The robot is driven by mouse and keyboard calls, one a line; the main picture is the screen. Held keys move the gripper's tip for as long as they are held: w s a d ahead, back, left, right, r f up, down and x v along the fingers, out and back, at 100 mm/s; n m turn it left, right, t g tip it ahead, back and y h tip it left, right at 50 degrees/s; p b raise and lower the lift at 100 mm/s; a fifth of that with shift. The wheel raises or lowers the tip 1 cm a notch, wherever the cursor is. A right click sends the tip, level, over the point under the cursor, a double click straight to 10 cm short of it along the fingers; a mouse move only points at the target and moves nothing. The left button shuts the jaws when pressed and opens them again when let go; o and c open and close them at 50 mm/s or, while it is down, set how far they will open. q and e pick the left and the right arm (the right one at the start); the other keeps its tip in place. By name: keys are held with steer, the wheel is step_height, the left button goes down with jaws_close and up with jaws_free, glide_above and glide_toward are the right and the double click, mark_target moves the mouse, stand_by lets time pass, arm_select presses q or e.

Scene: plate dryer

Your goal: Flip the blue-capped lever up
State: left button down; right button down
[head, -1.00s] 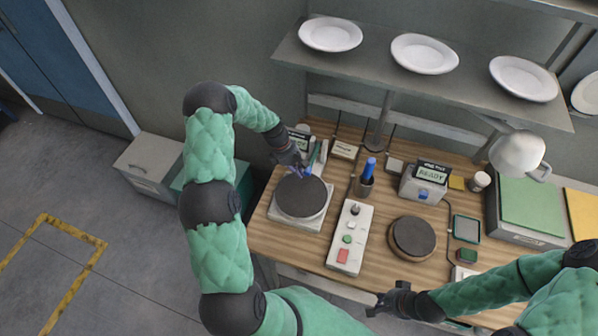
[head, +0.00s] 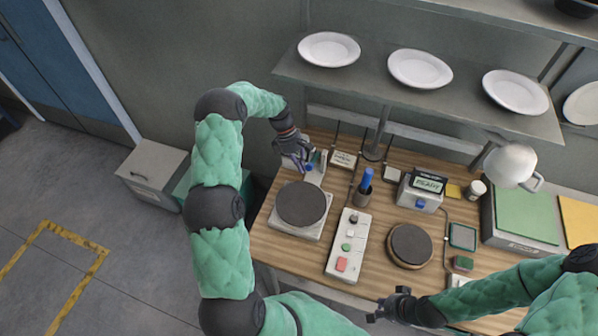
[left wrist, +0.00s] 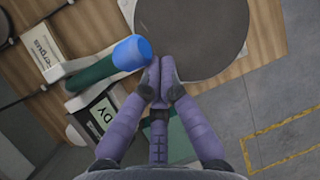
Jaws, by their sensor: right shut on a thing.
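The blue-capped lever shows in the left wrist view as a green shaft (left wrist: 95,74) with a bright blue cap (left wrist: 132,52), lying slanted with the cap end near a dark round plate. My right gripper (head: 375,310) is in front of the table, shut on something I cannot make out.
A round dark plate on a white base (head: 301,203) stands close by. A shelf (head: 455,103) with white plates hangs above.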

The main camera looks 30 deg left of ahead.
arm_select(q)
steer(key=shift+w+a+r, duration=0.15)
steer(key=shift+w+r, duration=0.75)
steer(key=shift+r, duration=0.3)
